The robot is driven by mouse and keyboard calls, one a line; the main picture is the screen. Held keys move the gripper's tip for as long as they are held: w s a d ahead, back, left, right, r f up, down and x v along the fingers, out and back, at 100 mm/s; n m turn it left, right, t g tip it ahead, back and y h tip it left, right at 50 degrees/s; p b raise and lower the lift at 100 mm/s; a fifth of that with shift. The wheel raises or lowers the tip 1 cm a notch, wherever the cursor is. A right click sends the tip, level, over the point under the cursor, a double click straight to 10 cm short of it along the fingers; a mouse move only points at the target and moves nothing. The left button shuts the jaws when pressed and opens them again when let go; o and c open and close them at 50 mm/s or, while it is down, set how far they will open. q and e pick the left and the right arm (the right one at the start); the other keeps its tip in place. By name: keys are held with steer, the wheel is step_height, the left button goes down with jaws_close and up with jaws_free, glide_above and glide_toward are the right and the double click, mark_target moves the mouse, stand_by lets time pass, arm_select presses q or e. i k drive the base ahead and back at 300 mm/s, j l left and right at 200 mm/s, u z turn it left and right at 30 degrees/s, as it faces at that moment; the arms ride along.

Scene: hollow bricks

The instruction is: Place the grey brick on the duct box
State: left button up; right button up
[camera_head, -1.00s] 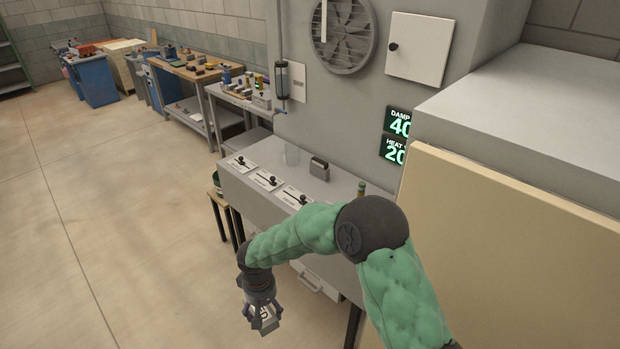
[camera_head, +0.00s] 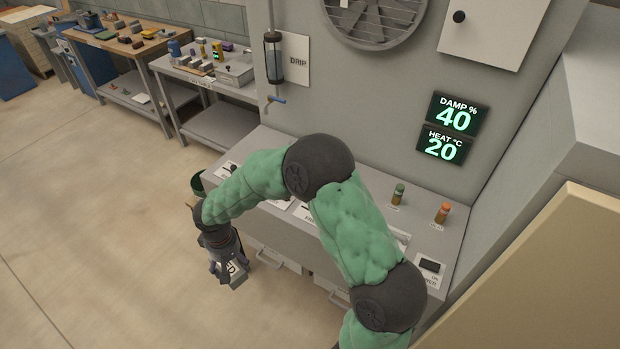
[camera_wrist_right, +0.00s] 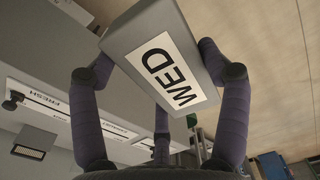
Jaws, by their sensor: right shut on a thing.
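My right gripper (camera_head: 227,274) is shut on a grey brick (camera_head: 233,280) with a white label. In the right wrist view, the brick (camera_wrist_right: 139,31) sits tilted between the fingers of the right gripper (camera_wrist_right: 160,82), and its label reads WED. In the head view the brick hangs over open floor, left of the grey console front and apart from it. No part is clearly marked as the duct box; I cannot tell which one it is. My left gripper is not in view.
My green right arm hides the middle of the console (camera_head: 290,240). DAMP 40 and HEAT 20 displays (camera_head: 453,116) are on the wall. Benches (camera_head: 215,70) stand behind. A large pale box (camera_head: 540,270) blocks the right. Floor at left is clear.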

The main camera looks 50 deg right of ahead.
mark_target(415, 226)
steer(key=i+z, duration=0.3)
steer(key=z, duration=0.15)
steer(key=i+j+z, duration=0.1)
steer(key=i+z, duration=0.15)
steer(key=z, duration=0.2)
steer(key=i+j+z, duration=0.2)
steer(key=z, duration=0.25)
steer(key=i+l+z, duration=0.15)
steer(key=z, duration=0.2)
steer(key=i+z, duration=0.4)
